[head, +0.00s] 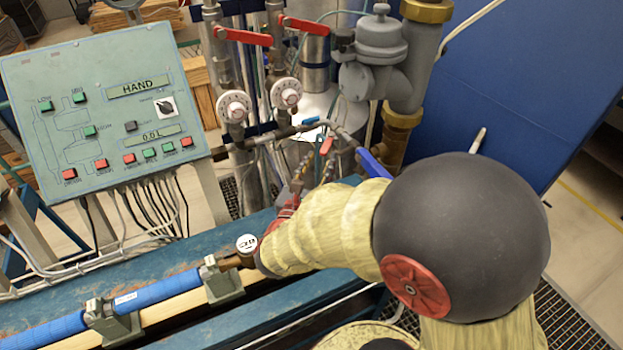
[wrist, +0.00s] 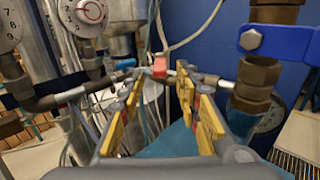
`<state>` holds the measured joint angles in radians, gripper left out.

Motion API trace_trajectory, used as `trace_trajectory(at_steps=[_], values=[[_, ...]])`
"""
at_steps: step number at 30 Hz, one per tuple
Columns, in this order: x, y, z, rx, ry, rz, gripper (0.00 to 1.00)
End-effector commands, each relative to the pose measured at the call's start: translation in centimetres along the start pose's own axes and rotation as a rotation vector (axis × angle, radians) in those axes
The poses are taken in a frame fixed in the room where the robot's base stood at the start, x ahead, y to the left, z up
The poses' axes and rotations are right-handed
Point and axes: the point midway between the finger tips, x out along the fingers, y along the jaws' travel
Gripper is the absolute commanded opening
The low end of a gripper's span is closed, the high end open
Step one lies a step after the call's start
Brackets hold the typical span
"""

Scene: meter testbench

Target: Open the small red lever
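The small red lever (head: 326,146) sits on the thin pipework in the middle of the head view, just beyond my gripper. In the wrist view the small red lever (wrist: 160,67) stands upright near the centre, seen between and beyond my fingertips. My gripper (head: 312,172) reaches toward the pipe from below in the head view, partly hidden by my arm. In the wrist view my gripper (wrist: 161,84) is open, with yellow-padded fingers left and right and nothing between them. I cannot tell whether a fingertip touches the lever.
A large blue lever (head: 373,163) is close on the right; it also shows in the wrist view (wrist: 278,41). A small blue lever (head: 311,120) is at left. Larger red levers (head: 247,36), dial gauges (head: 234,106) and a control panel (head: 100,110) stand behind and left.

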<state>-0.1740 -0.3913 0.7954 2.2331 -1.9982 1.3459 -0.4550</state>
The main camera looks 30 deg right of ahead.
Motion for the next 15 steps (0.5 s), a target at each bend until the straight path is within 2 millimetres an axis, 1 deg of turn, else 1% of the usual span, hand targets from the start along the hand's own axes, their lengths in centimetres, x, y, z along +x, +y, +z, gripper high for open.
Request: trace_trajectory(at_steps=[1, 6, 12, 15], values=[[-0.9, 0.1, 0.0, 0.0, -0.001, 0.005, 0.33], [-3.4, 0.1, 0.0, 0.0, 0.0, 0.004, 0.33], [-5.6, 0.1, 0.0, 0.0, 0.0, 0.003, 0.33], [-6.3, 0.0, 0.0, 0.0, 0.0, 0.001, 0.33]])
